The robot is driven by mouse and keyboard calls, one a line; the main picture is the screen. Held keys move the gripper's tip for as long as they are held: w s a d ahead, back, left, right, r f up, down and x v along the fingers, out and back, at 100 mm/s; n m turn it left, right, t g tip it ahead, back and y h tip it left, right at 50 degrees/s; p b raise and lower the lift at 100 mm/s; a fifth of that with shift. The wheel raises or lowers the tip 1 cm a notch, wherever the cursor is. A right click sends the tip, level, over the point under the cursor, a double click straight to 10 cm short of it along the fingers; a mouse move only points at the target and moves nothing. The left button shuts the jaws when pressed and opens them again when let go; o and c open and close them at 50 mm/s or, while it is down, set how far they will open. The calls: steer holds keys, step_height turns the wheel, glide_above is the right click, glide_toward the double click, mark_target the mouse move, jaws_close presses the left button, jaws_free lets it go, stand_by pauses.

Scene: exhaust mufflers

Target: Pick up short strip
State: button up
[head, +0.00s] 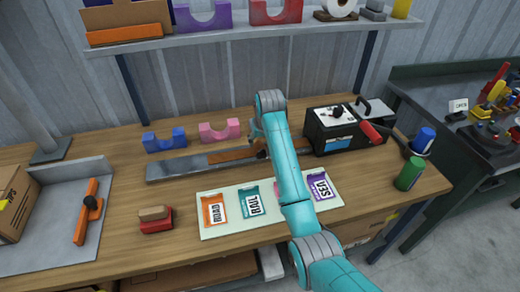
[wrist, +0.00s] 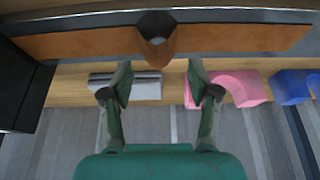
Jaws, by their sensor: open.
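A brown-orange strip (head: 232,156) lies along a long grey bar on the workbench, partly hidden behind my arm in the head view. In the wrist view the strip (wrist: 85,45) runs across the top, with a raised brown grip and a dark top (wrist: 155,42) near its middle. Another orange strip (head: 84,215) with a black knob lies in the grey tray at left; I cannot tell which is called short. My gripper (wrist: 160,72) is open and empty. Its fingertips are either side of the grip's line in the picture, apart from it. The head view mostly hides the gripper.
Blue (head: 164,140) and pink (head: 219,130) cradles stand behind the grey bar (head: 175,170). A silver piece (wrist: 140,86) shows beyond the fingers. A black box (head: 345,130) stands right. A label card (head: 230,222) and red block (head: 156,224) lie in front. A shelf (head: 240,33) hangs above.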

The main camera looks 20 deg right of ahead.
mark_target(259, 148)
steer(key=x, duration=0.5)
steer(key=shift+w+d+r, duration=0.1)
steer(key=shift+d, duration=0.05)
steer(key=c, duration=0.8)
